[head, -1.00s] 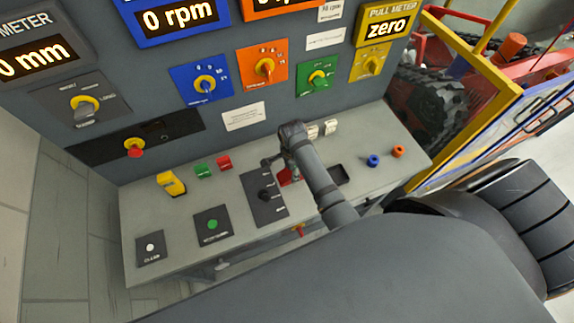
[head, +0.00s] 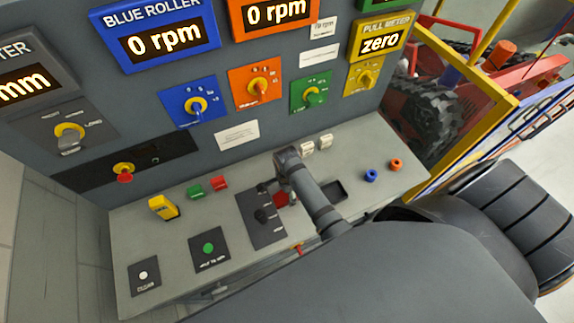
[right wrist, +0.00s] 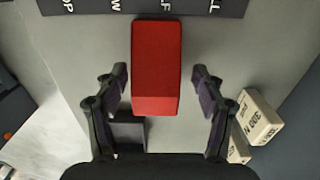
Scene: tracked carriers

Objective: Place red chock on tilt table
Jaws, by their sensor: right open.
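A red block (right wrist: 157,62), which looks like the red chock, lies on the grey console top. In the head view it shows only in part (head: 281,199), mostly behind my right gripper (head: 276,192). In the right wrist view my right gripper (right wrist: 158,88) is open, with one finger on each side of the block and a gap on both sides. The fingers do not touch it. My left gripper is not in view. I cannot make out a tilt table.
Two pale labelled blocks (right wrist: 255,117) lie right of the gripper. A dark tray (head: 334,190) is close by. A lever panel (head: 260,218) and a yellow block (head: 163,207) are to the left. Blue (head: 371,175) and orange (head: 396,165) rings lie right. The upright dial panel stands behind.

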